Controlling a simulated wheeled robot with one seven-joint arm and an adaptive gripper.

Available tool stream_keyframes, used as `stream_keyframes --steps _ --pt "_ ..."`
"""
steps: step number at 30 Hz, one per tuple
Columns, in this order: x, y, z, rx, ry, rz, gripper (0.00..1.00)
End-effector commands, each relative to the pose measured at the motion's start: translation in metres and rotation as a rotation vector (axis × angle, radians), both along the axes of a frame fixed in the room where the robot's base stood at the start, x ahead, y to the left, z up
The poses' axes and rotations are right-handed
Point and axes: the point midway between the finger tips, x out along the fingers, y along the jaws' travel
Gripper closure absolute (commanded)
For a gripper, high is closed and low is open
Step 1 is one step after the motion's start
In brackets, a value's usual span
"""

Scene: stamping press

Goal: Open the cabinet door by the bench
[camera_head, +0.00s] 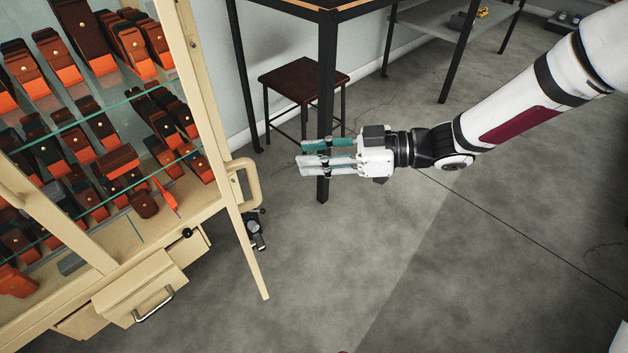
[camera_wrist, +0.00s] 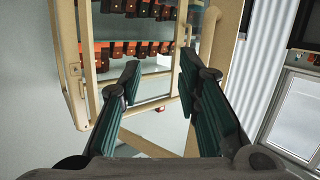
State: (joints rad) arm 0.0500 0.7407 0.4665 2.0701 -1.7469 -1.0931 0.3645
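The cabinet (camera_head: 108,262) is cream, with glass shelves, at the left of the head view. Its tall, narrow door frame (camera_head: 249,255) stands out past the cabinet's lower body, with floor showing behind it, so the door looks ajar; I cannot tell the angle. A cream loop handle (camera_head: 250,178) is on the door frame. My gripper (camera_head: 298,160) is open and empty, to the right of the handle and apart from it. In the wrist view the handle (camera_wrist: 208,36) shows beyond and above the right finger.
Orange and dark brown items fill the shelves. Wooden drawers (camera_head: 150,284) sit below. A brown stool (camera_head: 304,79) and a dark-legged bench (camera_head: 326,110) stand behind my gripper. A small black object (camera_head: 255,232) is on the floor by the door. The floor at lower right is clear.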

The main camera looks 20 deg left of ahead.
Motion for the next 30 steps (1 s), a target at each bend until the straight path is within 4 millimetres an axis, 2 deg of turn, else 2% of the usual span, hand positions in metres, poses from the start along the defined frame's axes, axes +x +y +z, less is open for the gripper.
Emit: stream_keyframes --steps 1,6,14,29,30 --pt "-0.012 0.002 -0.012 0.044 0.041 0.059 0.69" --pt "-0.04 -0.001 -0.019 0.14 0.119 0.196 0.69" --pt "-0.053 0.01 -0.018 0.161 0.136 0.228 0.69" --pt "-0.085 0.068 -0.019 0.16 0.134 0.226 0.69" --pt "-0.084 0.067 -0.018 0.158 0.133 0.222 0.76"
